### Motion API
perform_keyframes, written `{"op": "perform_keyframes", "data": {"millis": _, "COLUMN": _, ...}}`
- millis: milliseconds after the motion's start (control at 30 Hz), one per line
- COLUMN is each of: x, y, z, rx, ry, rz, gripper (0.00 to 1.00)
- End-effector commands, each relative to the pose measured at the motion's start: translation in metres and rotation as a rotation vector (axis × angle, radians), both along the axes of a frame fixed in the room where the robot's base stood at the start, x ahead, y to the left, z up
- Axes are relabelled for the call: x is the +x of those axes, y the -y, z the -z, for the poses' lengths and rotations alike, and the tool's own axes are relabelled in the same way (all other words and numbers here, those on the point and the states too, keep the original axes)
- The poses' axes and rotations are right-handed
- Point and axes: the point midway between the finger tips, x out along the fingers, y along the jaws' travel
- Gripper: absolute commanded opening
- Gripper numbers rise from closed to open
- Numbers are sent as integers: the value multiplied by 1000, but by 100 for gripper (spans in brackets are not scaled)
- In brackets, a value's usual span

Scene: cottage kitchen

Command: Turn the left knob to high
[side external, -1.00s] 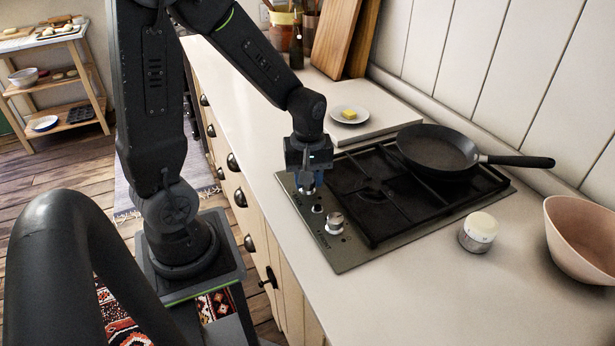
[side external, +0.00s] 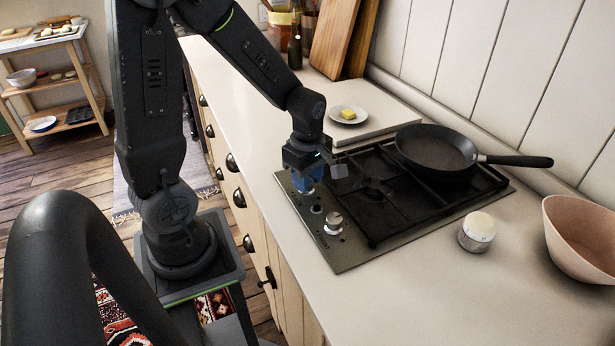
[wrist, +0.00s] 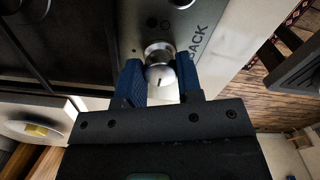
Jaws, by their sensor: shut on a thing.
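The left knob (wrist: 160,76) is round and silver, with a short dark mark on its face. It sits on the steel control strip of the stove (side external: 340,262). My gripper (side external: 304,185) points down over the strip's far end in the side view, and its blue fingers hide most of this knob there. In the wrist view, my gripper (wrist: 159,66) has one finger on each side of the knob and is shut on it. The other silver knob (side external: 333,223) stands free, nearer the side camera.
A small dark control (side external: 316,209) lies between the two knobs. A black frying pan (side external: 437,150) sits on the grate. A small jar (side external: 477,233) and a pink bowl (side external: 583,240) stand to the right. A plate with butter (side external: 348,114) is behind.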

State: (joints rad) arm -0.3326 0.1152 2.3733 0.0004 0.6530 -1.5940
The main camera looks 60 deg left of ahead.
Motion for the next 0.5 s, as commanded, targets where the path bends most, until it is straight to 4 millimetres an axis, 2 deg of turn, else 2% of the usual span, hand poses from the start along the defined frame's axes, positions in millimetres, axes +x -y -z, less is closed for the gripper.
{"op": "perform_keyframes", "data": {"millis": 467, "x": 0, "y": 0, "z": 0, "rx": -1, "ry": -1, "rz": -15, "gripper": 10}}
{"op": "perform_keyframes", "data": {"millis": 500, "x": 0, "y": 0, "z": 0, "rx": -1, "ry": -1, "rz": -15, "gripper": 35}}
